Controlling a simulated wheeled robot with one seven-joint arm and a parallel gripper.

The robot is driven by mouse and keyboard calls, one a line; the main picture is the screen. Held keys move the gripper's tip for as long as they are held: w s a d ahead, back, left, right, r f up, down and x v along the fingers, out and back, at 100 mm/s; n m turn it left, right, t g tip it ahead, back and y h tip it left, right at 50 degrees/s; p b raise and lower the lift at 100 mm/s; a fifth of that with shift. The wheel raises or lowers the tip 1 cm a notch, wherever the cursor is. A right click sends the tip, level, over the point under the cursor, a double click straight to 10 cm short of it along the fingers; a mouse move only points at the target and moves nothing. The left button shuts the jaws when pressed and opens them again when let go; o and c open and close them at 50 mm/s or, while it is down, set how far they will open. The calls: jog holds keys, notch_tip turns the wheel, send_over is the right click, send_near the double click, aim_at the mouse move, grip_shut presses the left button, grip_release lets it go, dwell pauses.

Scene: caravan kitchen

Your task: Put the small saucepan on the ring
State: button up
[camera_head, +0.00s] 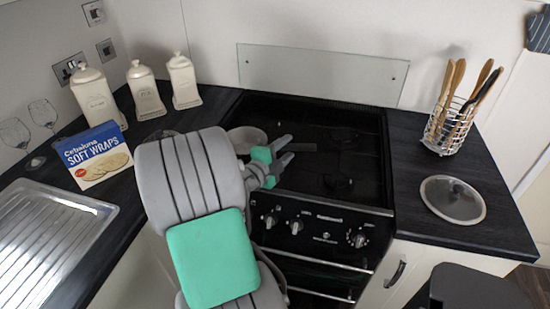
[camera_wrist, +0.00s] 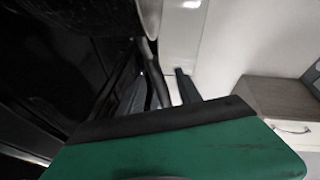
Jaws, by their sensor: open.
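The small saucepan (camera_head: 244,138) is a pale round pan at the left of the black hob (camera_head: 335,115). My arm hides much of it in the head view. In the wrist view a dark rounded body (camera_wrist: 75,15), apparently the saucepan, fills the upper left. My gripper (camera_head: 286,153) is open over the hob, just right of the saucepan. In the wrist view a thin dark bar (camera_wrist: 155,78), apparently the pan's handle, runs between the fingers of my gripper (camera_wrist: 160,92). I cannot tell whether they touch it. The hob's rings are dark and hard to make out.
A glass lid (camera_head: 453,200) and a utensil basket (camera_head: 448,130) stand on the right worktop. A soft wraps box (camera_head: 93,155), several cream canisters (camera_head: 142,92), wine glasses (camera_head: 44,115) and a metal drainer (camera_head: 45,240) are at the left. A glass splashback (camera_head: 320,73) stands behind the hob.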

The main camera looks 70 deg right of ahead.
jog(key=b+v, duration=0.2)
jog(key=v, duration=0.8)
jog(key=shift+a, duration=0.25)
